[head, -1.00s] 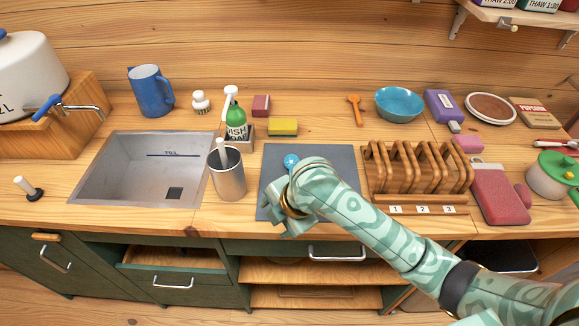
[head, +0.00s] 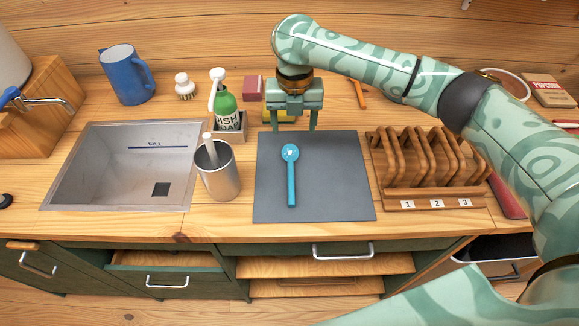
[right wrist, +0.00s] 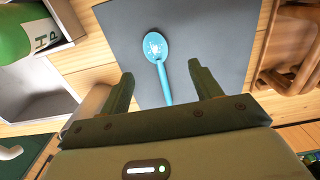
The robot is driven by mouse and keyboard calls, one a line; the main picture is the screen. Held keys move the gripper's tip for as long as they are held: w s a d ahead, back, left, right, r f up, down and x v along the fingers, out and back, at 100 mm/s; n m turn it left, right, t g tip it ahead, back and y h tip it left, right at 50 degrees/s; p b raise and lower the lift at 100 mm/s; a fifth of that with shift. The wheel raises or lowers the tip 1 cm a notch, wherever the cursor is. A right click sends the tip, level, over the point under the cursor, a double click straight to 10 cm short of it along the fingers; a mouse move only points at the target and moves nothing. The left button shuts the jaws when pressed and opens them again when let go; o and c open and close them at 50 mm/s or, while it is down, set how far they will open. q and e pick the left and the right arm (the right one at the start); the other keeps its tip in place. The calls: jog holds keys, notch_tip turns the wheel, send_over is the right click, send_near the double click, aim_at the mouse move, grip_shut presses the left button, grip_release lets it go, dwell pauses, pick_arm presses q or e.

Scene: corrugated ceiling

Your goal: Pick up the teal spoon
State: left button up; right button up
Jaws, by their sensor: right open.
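The teal spoon (head: 291,174) lies flat on the dark grey mat (head: 335,200), its bowl toward the back and its handle toward the front edge. My right gripper (head: 294,126) is open and empty. It points down at the back edge of the mat, behind the spoon's bowl in the head view. In the right wrist view the spoon (right wrist: 157,58) shows beyond the gap between the two open fingers (right wrist: 160,85), with clear space around it. The end of its handle is hidden there behind the gripper body. My left gripper is not in view.
A metal cup (head: 217,172) with a white-handled tool stands left of the mat, beside the sink (head: 75,185). A wooden rack (head: 428,192) stands close on the right.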

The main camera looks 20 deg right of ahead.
aim_at(290, 155)
notch_tip(290, 155, down, 4)
jog(key=shift+r+b, duration=0.2)
jog(key=shift+b, duration=0.25)
jog(key=f+b, duration=0.1)
jog(key=f, duration=0.2)
jog(key=f+b, duration=0.1)
jog(key=f, duration=0.1)
jog(key=shift+s+a+f+b, duration=0.1)
jog(key=shift+a+f+b, duration=0.05)
jog(key=shift+a+b, duration=0.2)
jog(key=shift+c, duration=1)
jog(key=c, duration=0.8)
